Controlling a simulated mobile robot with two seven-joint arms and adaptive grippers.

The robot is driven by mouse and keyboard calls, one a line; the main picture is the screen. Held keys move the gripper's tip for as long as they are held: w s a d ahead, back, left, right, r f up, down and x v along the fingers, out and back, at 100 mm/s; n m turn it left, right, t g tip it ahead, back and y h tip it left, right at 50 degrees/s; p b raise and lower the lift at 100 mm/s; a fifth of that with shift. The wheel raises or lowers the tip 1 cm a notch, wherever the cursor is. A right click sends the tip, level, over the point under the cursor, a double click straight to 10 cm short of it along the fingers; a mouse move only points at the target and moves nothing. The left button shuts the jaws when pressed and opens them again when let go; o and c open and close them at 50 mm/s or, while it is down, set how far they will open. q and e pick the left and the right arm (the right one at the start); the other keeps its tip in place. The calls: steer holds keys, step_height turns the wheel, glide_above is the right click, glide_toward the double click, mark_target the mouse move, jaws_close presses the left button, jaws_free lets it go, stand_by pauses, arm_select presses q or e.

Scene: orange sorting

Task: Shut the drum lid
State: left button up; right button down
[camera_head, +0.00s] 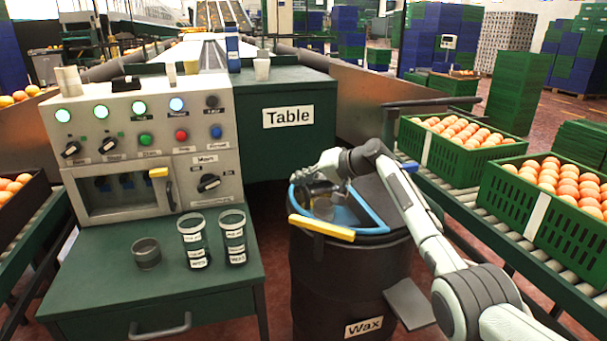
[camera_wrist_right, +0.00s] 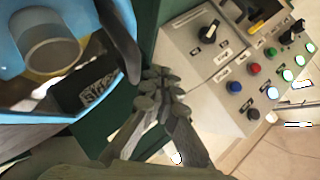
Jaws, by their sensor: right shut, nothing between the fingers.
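The black drum (camera_head: 318,272) with a "Wax" label stands right of the green cabinet. Its top is at least partly open, with a blue rim (camera_head: 372,214) around the opening and a yellow bar (camera_head: 320,227) across the front left. A dark surface, possibly the lid (camera_head: 372,191), covers the right part of the top; its exact angle is unclear behind my arm. My right gripper (camera_head: 306,178) is shut and empty above the back left of the drum. In the right wrist view its fingertips (camera_wrist_right: 165,92) meet, right of the blue rim (camera_wrist_right: 125,12). My left gripper is out of view.
Left of the drum is a control panel (camera_head: 140,115) with several jars (camera_head: 193,240) on the green cabinet (camera_head: 250,272) in front. A green table (camera_head: 288,140) stands behind. Green crates of oranges (camera_head: 470,165) line the conveyor on the right.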

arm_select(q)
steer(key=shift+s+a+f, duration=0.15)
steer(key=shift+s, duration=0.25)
arm_select(e)
steer(key=shift+f, duration=0.15)
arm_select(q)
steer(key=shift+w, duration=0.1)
